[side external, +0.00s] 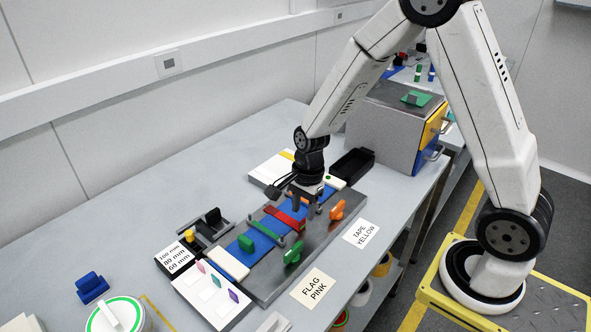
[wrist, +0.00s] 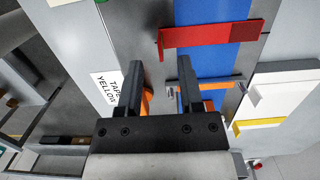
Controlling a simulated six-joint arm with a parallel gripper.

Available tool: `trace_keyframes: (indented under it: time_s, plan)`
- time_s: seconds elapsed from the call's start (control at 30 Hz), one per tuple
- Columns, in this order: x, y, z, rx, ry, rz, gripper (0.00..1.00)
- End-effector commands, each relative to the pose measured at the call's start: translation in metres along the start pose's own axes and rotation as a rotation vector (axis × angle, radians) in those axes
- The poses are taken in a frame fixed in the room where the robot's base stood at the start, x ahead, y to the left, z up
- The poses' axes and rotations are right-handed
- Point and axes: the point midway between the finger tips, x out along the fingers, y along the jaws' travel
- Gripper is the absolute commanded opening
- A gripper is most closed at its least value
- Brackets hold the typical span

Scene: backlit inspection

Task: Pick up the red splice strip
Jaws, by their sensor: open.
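The red splice strip (side external: 284,218) lies across the blue band on the dark grey fixture plate (side external: 262,284). In the wrist view the red strip (wrist: 196,37) runs left to right near the top, with a darker red part at its right end. My gripper (side external: 307,204) is open over the plate, near the far side of the red strip. In the wrist view the fingertips (wrist: 161,68) are apart, below the strip in the picture, with nothing held between them. The blue band (wrist: 198,68) shows beyond the right finger. I cannot tell the fingers' height above the plate.
An orange clamp (side external: 337,210) and a green clamp (side external: 293,252) stand along the plate's near edge. A white block (side external: 229,263) lies on the left end. A dark open tray (side external: 352,166) and a grey cabinet (side external: 385,125) stand behind. The table's left side is mostly clear.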

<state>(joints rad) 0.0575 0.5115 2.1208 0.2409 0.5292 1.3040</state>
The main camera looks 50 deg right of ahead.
Motion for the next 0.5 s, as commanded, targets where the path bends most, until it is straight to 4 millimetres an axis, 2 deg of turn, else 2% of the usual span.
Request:
trace_keyframes:
  time_s: [0.3, 0.5]
  plan:
    - [0.032, 0.000, 0.000, -0.001, 0.000, 0.002, 0.47]
    - [0.040, 0.000, 0.000, 0.000, 0.001, -0.001, 0.47]
